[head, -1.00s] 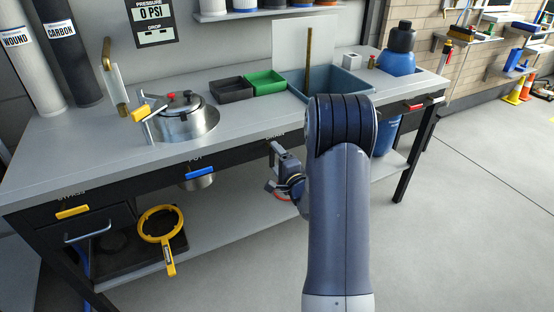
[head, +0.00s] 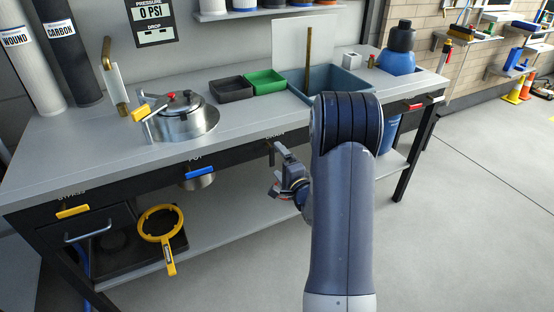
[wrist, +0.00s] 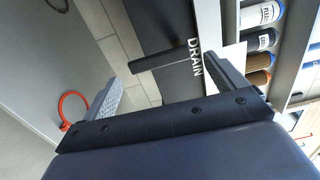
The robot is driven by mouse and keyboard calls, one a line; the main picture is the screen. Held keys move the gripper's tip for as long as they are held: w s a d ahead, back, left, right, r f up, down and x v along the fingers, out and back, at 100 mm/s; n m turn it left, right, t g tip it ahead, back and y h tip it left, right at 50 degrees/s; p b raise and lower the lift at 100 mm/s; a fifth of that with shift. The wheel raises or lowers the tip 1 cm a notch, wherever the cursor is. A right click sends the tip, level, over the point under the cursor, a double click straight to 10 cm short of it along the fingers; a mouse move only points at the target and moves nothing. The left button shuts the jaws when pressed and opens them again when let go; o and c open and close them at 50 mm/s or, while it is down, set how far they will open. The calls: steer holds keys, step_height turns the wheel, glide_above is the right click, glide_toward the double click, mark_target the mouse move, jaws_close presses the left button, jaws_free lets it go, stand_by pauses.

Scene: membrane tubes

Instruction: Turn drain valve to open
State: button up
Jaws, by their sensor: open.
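The DRAIN label (wrist: 195,57) is on the bench front in the wrist view. A dark bar (wrist: 160,56), which looks like the drain valve's handle, sticks out beside it, across the gap between my fingers and apart from them. In the head view the label is small and partly hidden, and a little of the handle (head: 271,154) shows beside my gripper. My gripper (head: 274,170) is at the bench front below the label. In the wrist view my gripper (wrist: 165,72) is open, with one finger on each side and nothing between its pads.
A blue POT handle (head: 200,172) and a yellow handle (head: 72,211) are on the bench front to the left; a red handle (head: 415,106) is to the right. A red ring (wrist: 72,107) shows in the wrist view.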

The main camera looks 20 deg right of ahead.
steer(key=s, duration=0.8)
steer(key=shift+s+d, duration=0.15)
steer(key=shift+s, duration=0.15)
steer(key=shift+w, duration=0.1)
steer(key=w, duration=1)
steer(key=shift+w, duration=0.35)
